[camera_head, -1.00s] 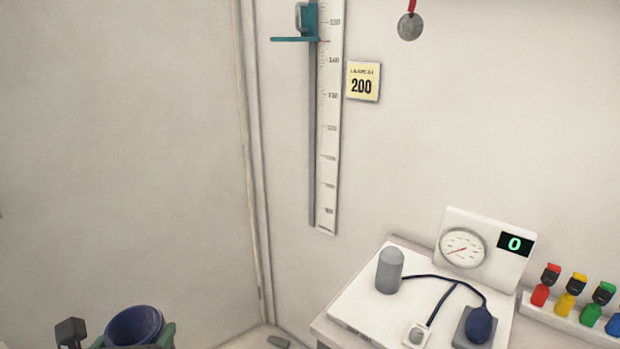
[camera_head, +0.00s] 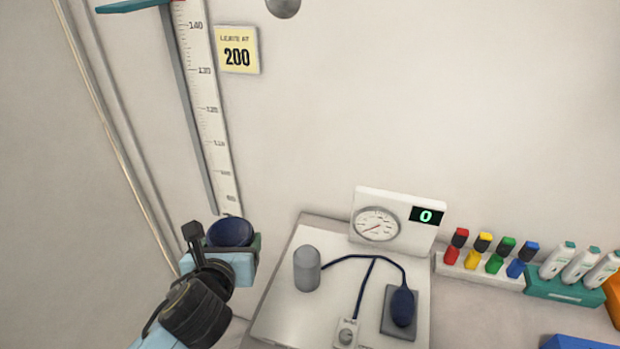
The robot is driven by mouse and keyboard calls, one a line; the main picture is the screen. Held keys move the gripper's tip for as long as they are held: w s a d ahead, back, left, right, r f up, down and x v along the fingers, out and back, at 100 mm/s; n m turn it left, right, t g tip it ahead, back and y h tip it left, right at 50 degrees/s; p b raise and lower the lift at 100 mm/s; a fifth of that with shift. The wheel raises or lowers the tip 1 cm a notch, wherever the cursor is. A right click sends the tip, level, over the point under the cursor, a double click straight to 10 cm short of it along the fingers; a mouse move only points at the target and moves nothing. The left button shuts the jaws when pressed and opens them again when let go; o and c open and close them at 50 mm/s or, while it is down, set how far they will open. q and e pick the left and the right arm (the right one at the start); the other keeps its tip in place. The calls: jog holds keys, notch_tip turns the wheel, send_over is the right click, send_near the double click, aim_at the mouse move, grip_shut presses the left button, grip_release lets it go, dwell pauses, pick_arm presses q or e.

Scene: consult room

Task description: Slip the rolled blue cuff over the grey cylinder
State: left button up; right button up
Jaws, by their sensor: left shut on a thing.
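The rolled blue cuff (camera_head: 231,232) is held in my left gripper (camera_head: 232,250), at the lower left of the head view. The gripper is shut on it, and its jaws hide the cuff's lower part. The grey cylinder (camera_head: 307,270) stands upright on a white board (camera_head: 279,316), to the right of the cuff and a little lower in the picture. The cuff and the cylinder are apart. My right gripper is not in view.
A gauge panel (camera_head: 394,221) reading 0 stands behind the cylinder. A small white device (camera_head: 347,333) lies at the board's front. Coloured clips (camera_head: 477,254) and white bottles (camera_head: 580,264) are at the right. A height scale (camera_head: 208,110) is on the wall.

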pick_arm(q)
notch_tip(320, 180, up, 7)
jog(key=m+h+p, duration=0.1)
jog(key=p, duration=0.8)
send_over(306, 253)
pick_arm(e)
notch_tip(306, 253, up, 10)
pick_arm(q)
notch_tip(306, 253, down, 4)
jog(key=b, duration=0.4)
jog(key=shift+r, duration=0.15)
jog(key=shift+f+b, duration=0.5)
jog(key=shift+b, duration=0.25)
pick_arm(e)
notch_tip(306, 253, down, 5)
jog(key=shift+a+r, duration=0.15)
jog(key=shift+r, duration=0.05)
pick_arm(q)
jog(key=shift+p, duration=0.7)
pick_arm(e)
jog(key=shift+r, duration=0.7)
pick_arm(q)
jog(key=shift+f, duration=0.1)
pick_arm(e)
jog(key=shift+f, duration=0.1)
pick_arm(q)
jog(key=shift+f, duration=0.3)
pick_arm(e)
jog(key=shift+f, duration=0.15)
